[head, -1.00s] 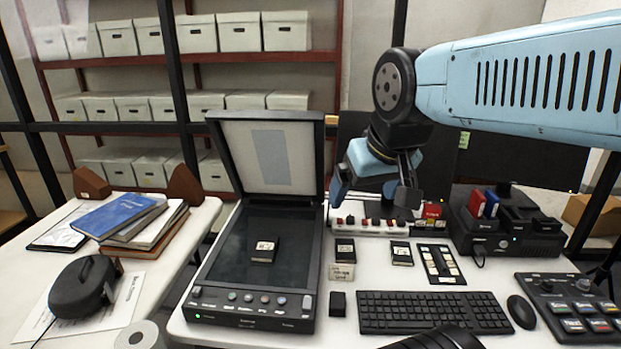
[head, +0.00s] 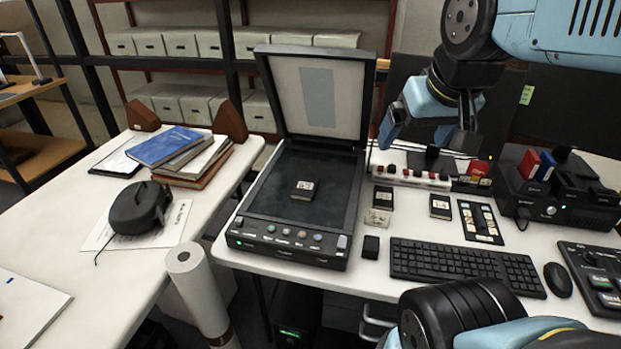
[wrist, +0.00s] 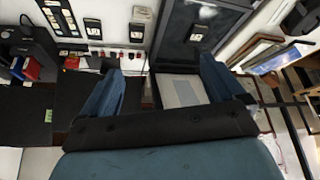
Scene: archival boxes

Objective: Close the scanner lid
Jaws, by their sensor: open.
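The flatbed scanner (head: 278,241) stands on the white desk with its lid (head: 321,98) raised near upright at the back. A small black labelled cartridge (head: 304,190) lies on the scanner's dark glass. My gripper (head: 425,128) is open and empty, in the air to the right of the lid, above the power strip. In the wrist view my gripper's two fingers (wrist: 160,88) are spread apart, and the lid's pale inner face (wrist: 183,90) shows between them, nearer the right finger. The glass (wrist: 197,30) shows beyond it.
A power strip (head: 412,177) lies right of the scanner, with labelled cartridges (head: 440,206) in front. A keyboard (head: 465,262), mouse (head: 558,280) and black dock (head: 550,200) fill the right side. Books (head: 180,153) lie on the left table. A paper roll (head: 196,285) stands in front.

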